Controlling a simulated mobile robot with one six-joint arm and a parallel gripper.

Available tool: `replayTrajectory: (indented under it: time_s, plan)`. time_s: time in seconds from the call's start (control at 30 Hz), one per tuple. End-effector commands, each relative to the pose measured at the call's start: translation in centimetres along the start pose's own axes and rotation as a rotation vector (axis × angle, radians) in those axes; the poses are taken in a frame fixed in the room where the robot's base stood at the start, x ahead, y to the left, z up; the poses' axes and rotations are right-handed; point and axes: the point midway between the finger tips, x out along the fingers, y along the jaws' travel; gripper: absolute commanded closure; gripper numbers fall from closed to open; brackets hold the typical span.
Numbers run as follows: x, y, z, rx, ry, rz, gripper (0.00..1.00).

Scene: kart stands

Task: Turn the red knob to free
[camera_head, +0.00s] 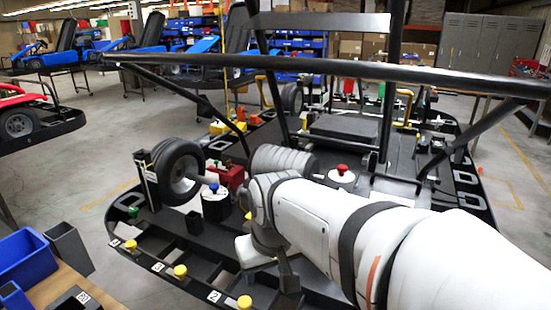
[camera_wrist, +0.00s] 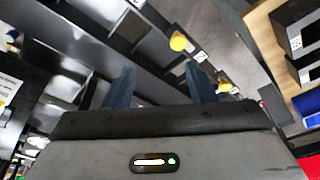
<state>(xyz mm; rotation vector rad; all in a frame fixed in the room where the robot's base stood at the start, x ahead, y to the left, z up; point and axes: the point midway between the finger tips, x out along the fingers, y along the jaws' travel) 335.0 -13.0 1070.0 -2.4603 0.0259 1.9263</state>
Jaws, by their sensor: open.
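The red knob (camera_head: 342,168) sits on top of a short white round housing on the black kart frame, right of centre in the head view. I cannot tell its setting. A blue knob (camera_head: 214,187) on a similar housing is to its left, near the wheel. In the wrist view my gripper (camera_wrist: 158,86) is open, with two blue-grey fingers spread apart and nothing between them. It points at the slotted black frame. In the head view my white arm hides much of the gripper, which is low at the near side, apart from the red knob.
Yellow knobs (camera_head: 180,272) line the kart's near edge; one shows in the wrist view (camera_wrist: 178,42). A wheel (camera_head: 178,171) stands at the left. Black bars (camera_head: 330,67) cross above the kart. A wooden bench (camera_head: 62,285) with a blue bin (camera_head: 24,257) is at lower left.

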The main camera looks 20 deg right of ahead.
Motion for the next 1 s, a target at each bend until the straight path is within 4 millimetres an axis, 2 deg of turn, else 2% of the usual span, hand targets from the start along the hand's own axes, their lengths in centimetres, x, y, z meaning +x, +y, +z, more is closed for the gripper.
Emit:
replayTrajectory:
  time_s: [0.03, 0.17, 0.3, 0.4, 0.53, 0.7, 0.83, 1.0]
  plan:
    - [-0.1, 1.1, -2.3, 0.016, 0.004, 0.0, 0.5]
    - [-1.4, 5.3, -9.0, 0.042, 0.022, -0.003, 0.5]
    - [-2.5, 11.8, -15.4, 0.062, 0.048, -0.007, 0.5]
    - [-3.1, 17.0, -18.8, 0.069, 0.07, -0.006, 0.5]
    - [-3.8, 23.0, -21.4, 0.07, 0.098, -0.002, 0.5]
    - [-5.2, 29.1, -22.9, 0.066, 0.129, 0.009, 0.5]
    - [-5.9, 32.0, -23.3, 0.06, 0.144, 0.017, 0.5]
    - [-5.8, 33.4, -23.5, 0.054, 0.152, 0.02, 0.5]
